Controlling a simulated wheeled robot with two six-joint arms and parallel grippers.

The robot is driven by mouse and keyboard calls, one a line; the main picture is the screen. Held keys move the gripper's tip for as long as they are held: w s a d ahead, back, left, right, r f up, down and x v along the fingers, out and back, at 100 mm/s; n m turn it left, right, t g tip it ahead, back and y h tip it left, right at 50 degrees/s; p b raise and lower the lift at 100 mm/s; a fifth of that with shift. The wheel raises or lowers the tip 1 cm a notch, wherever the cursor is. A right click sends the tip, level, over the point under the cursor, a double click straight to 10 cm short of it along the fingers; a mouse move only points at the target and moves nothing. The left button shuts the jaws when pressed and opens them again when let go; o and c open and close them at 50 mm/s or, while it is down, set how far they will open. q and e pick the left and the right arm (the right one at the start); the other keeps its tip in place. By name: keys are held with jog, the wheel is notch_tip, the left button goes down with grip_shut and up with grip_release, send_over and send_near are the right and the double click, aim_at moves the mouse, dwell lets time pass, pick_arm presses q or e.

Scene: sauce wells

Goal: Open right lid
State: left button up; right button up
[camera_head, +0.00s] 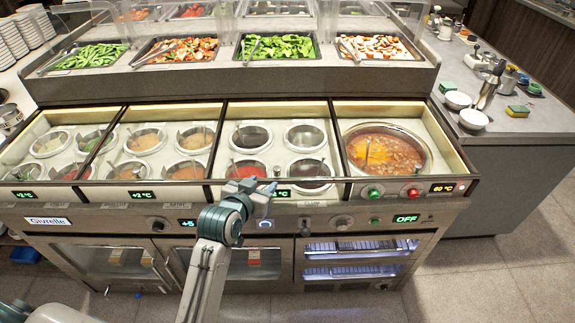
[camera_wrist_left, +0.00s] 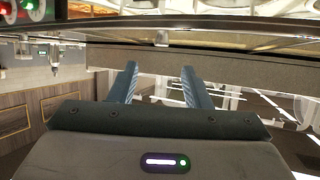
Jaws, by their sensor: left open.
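The row of sauce wells has dark-framed glass lids. The rightmost lid (camera_head: 400,103) lies over the well with the orange-brown soup (camera_head: 385,152); its glass is clear, and I cannot tell for sure how it sits. My left gripper (camera_head: 250,187) is at the front edge of the third section from the left, left of the right lid and apart from its frame. In the left wrist view the left gripper (camera_wrist_left: 158,85) is open, with nothing between its fingers. My right gripper is not in view.
A raised shelf (camera_head: 240,85) with food trays stands behind the wells. A side counter (camera_head: 540,120) with white bowls is at the right.

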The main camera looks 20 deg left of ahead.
aim_at(275, 171)
pick_arm(q)
jog(key=p+x, duration=0.2)
jog(key=x, duration=0.8)
jog(key=shift+w+a+f, duration=0.1)
jog(key=shift+w+f, duration=0.1)
jog(key=shift+f, duration=0.05)
grip_shut()
